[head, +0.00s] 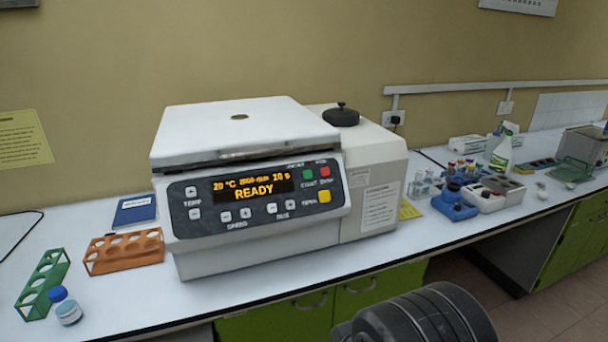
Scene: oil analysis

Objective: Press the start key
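The centrifuge (255,225) is a white and grey machine on the bench with its lid (240,128) closed. Its dark front panel has an amber display (252,187) reading "READY", with 20 °C and 10 s above. The green start key (308,174) is at the panel's upper right, with a label below it that reads START. The red stop key (325,171) is just right of it. A yellow key (324,197) is below them. My gripper is not in view. A dark ribbed part, likely of my arm, shows at the bottom, well below the panel.
A blue book (134,210) lies behind the orange rack. Tubes, a blue device (454,203) and a spray bottle (503,148) stand right. Space before the panel is clear.

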